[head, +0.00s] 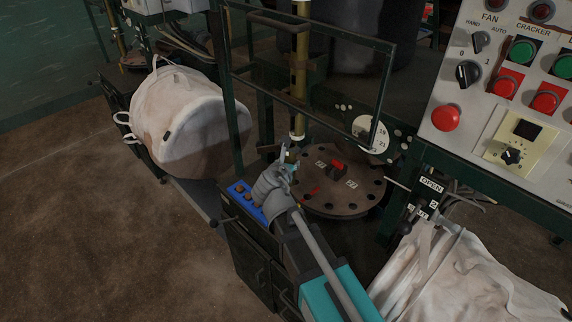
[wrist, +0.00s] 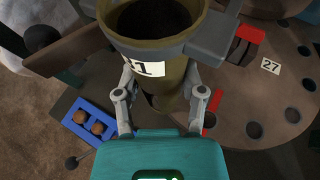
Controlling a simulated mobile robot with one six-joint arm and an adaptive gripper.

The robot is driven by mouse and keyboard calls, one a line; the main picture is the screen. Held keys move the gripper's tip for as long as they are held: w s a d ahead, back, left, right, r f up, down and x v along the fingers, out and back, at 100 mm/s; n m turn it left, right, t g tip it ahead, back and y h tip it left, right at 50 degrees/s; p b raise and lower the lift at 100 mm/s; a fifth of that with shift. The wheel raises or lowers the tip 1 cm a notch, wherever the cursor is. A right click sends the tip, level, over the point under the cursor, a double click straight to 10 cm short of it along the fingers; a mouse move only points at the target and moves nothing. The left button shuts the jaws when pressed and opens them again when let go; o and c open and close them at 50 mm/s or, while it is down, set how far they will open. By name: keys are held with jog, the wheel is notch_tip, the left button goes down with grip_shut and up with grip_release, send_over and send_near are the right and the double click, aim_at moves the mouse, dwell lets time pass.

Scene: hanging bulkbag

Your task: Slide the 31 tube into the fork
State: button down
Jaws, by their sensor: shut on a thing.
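In the wrist view an olive-brown tube (wrist: 160,85) stands between the two fingers of my gripper (wrist: 160,108), which is shut on it. Its dark open top faces the camera. Its white label ends in 1; the first digit is partly hidden. A grey bracket (wrist: 208,38) and a brown bar (wrist: 68,52) sit at the tube's upper part; I cannot tell whether they are the fork. In the head view my gripper (head: 287,168) is at the left edge of the round plate, and the held tube is hard to make out there.
The round brown plate (head: 320,202) has holes, number labels and red pieces. A blue tray (head: 238,189) with brown balls lies left of my gripper. A green frame (head: 391,90) and brass column (head: 299,75) stand behind. White bags (head: 195,125) and a control panel (head: 475,130) flank the area.

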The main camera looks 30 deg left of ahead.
jog(key=w, duration=0.2)
jog(key=shift+w+d+f, duration=0.2)
jog(key=shift+w+d, duration=0.2)
dwell(0.5)
dwell(0.4)
jog(key=shift+b, duration=0.3)
jog(key=shift+c, duration=0.5)
grip_release()
jog(key=shift+r, duration=0.15)
